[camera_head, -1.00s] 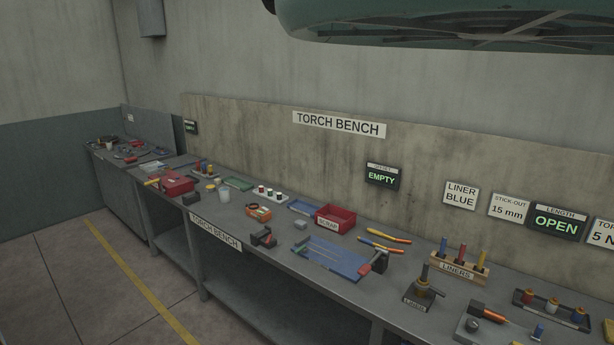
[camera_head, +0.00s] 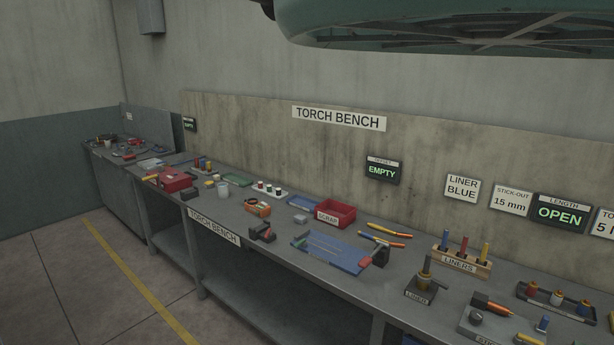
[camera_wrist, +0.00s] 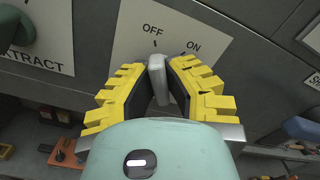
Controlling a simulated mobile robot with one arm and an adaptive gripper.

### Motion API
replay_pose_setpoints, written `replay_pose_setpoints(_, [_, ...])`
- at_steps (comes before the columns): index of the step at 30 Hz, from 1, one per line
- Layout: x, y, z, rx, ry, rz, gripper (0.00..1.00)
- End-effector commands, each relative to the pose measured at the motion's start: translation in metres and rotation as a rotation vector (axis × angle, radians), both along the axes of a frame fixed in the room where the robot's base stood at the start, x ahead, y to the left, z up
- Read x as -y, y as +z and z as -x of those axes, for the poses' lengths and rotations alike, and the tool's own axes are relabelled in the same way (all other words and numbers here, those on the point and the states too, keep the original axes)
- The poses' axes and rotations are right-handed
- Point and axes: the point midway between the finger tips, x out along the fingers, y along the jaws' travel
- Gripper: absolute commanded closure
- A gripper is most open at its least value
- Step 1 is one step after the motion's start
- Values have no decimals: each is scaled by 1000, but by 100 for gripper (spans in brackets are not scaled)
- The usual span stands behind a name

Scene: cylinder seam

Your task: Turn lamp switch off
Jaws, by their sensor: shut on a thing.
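In the wrist view, a grey switch lever (camera_wrist: 157,80) stands out from a white plate (camera_wrist: 135,35) marked OFF and ON. The lever's top end lies below the OFF mark, left of the ON mark. My gripper (camera_wrist: 160,88) has yellow stepped fingers with dark inner pads, one on each side of the lever, shut on it. The lever's lower part is hidden behind my gripper's body. The word lamp does not show on the visible part of the plate. The head view shows neither the switch nor my gripper.
Another plate reading "EXTRACT" (camera_wrist: 30,45), with a dark green knob (camera_wrist: 12,25), is to the left in the wrist view. Tools lie below the panel. The head view shows a long torch bench (camera_head: 282,235) with a red scrap bin (camera_head: 335,213), liners and tools.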

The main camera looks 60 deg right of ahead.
Motion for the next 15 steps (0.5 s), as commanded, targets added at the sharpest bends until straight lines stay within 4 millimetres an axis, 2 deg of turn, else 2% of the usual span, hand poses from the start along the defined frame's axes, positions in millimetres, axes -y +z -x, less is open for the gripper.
replay_pose_setpoints(14, [0,-1,-1,14,-2,5,100])
replay_pose_setpoints(15, [0,-1,0,13,-2,4,82])
